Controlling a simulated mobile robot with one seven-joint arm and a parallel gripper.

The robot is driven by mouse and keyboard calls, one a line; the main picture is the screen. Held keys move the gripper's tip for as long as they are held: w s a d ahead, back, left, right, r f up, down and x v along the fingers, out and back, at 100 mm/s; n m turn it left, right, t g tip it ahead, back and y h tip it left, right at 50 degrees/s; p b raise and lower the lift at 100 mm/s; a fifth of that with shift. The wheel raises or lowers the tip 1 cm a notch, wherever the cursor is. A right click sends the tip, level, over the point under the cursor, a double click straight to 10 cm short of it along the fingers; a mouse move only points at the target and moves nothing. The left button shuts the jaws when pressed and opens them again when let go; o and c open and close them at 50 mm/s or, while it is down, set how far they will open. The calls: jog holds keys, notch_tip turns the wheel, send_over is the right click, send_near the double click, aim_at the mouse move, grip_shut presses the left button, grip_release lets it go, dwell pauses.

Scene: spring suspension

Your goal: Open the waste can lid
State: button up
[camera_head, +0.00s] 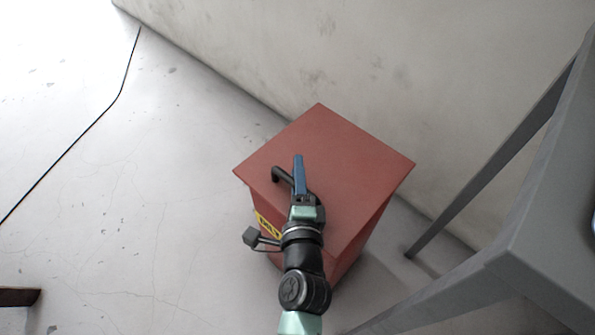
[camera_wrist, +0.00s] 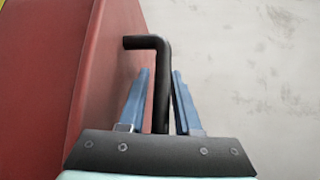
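The waste can (camera_head: 345,165) is a red box with a flat square top and stands on the floor against the wall. A black bent handle (camera_head: 281,173) shows near its left front edge, partly hidden by my gripper (camera_head: 298,157). In the wrist view, the red side of the can (camera_wrist: 105,65) fills the left. There the black handle (camera_wrist: 160,75) runs between the two blue fingers of my gripper (camera_wrist: 161,72). The fingers look apart, with a narrow gap at the handle, and do not appear to be clamped on it. No opening shows along the lid.
A grey table (camera_head: 540,255) with slanting legs stands close on the right. The pale wall (camera_head: 270,55) is right behind the can. A black cable (camera_head: 85,130) lies on the floor at left. The floor left of the can is mostly clear.

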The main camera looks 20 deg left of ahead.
grip_shut()
dwell(1.4)
